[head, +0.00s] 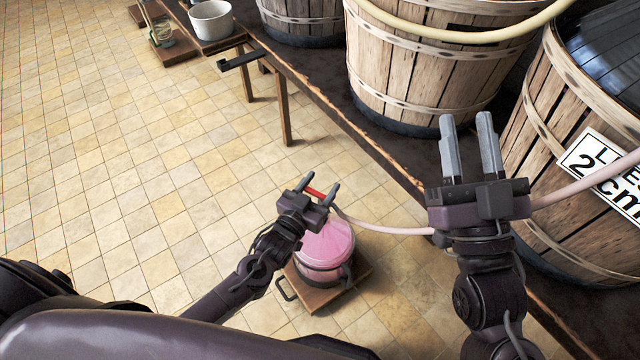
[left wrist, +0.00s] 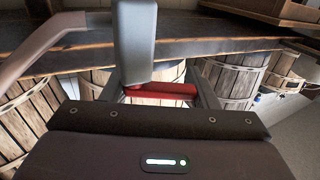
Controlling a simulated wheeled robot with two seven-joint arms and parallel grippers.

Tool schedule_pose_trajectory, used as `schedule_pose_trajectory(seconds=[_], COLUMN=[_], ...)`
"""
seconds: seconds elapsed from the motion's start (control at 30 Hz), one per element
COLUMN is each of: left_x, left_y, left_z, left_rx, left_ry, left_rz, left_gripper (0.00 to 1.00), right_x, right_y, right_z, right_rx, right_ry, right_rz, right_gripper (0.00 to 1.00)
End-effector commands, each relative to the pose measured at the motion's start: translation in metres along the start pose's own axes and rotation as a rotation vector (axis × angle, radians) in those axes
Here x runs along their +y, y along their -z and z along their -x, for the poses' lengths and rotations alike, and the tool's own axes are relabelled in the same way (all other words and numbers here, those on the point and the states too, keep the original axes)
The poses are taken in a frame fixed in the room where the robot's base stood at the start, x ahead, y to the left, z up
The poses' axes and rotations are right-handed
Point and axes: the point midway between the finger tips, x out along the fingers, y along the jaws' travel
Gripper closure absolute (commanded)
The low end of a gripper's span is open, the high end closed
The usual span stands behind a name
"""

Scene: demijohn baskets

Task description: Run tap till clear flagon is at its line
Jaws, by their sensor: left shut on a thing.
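The clear flagon (head: 326,243) stands below my left gripper with pink liquid in it. No fill line can be made out, and the gripper hides part of its top. My left gripper (head: 320,184) is shut on the red tap lever (head: 314,193), which also shows between the fingers in the left wrist view (left wrist: 162,93). A pale pink hose (head: 390,229) runs from the tap side toward the right. The tap outlet and any stream are hidden. My right gripper (head: 468,118) is raised at the right, open and empty.
The flagon stands on a wooden board (head: 318,298) on the tiled floor. Wooden vats (head: 425,75) line the dark bench (head: 330,95), one with a "2 cm" label (head: 607,172). A white pot (head: 211,20) and a greenish glass vessel (head: 161,35) are at the back left. The left floor is clear.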

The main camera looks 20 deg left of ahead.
Motion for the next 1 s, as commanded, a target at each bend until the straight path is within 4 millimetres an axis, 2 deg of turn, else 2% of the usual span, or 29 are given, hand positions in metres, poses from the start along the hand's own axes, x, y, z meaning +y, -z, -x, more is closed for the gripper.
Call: schedule_pose_trajectory(seconds=[0.17,0.2,0.37,0.73,1.0], left_x=[0.000,0.000,0.000,0.000,0.000], left_y=[0.000,0.000,0.000,0.000,0.001], left_z=[0.000,0.000,0.000,0.003,0.029], left_rx=[0.001,0.001,0.000,-0.001,-0.003], left_ry=[0.000,0.000,-0.001,-0.001,-0.001], left_rz=[-0.001,-0.001,-0.001,-0.001,-0.001], left_gripper=[0.69,0.44,0.24,0.24,0.24], right_x=[0.000,0.000,0.000,0.000,-0.002], right_y=[0.000,0.000,0.001,0.000,-0.054], right_z=[0.000,0.000,0.000,-0.001,0.014], right_rx=[0.002,0.002,0.003,-0.005,-0.269], right_ry=[0.000,0.000,0.000,0.000,-0.002], right_rz=[0.000,0.000,0.000,0.000,-0.013], right_gripper=[0.65,0.65,0.65,0.65,0.65])
